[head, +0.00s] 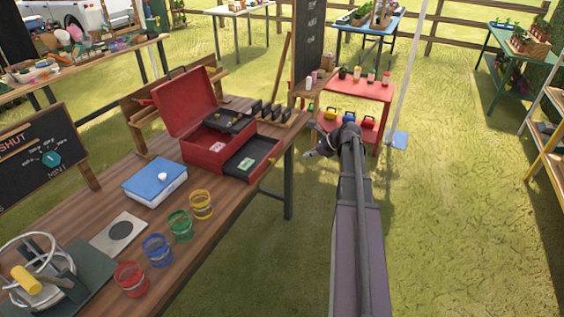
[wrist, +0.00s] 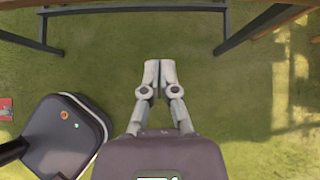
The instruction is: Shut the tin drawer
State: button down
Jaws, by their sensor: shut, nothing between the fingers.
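The red tin box (head: 203,146) stands on the wooden table with its lid (head: 186,102) raised. Its dark drawer (head: 247,158) sticks out to the right, toward the table's right edge, and holds a small pale green item. My gripper (head: 308,156) is past that edge, to the right of the drawer and apart from it. In the wrist view my gripper (wrist: 151,72) has its two fingers together with nothing between them, above grass. The drawer is not in the wrist view.
A blue-lidded box (head: 153,180) and several coloured jars stand on the wooden table (head: 196,245), left of and nearer than the tin box. A red table (head: 366,89) with pots stands beyond my gripper. Open grass (head: 450,190) lies to the right.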

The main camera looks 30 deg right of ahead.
jog(key=shift+w+f, duration=0.1)
jog(key=shift+f, duration=0.05)
jog(key=shift+w+a+r+b+x, duration=0.3)
jog(key=shift+b+x, duration=0.8)
jog(key=shift+x, duration=1)
jog(key=shift+w+a+r+b+x, duration=0.2)
jog(key=shift+r+b+x, duration=0.25)
jog(key=shift+b+x, duration=1.2)
jog(key=shift+w+a+r+b+x, duration=0.15)
jog(key=shift+w+r+b+x, duration=0.35)
jog(key=shift+x, duration=2)
jog(key=shift+s+f, duration=0.15)
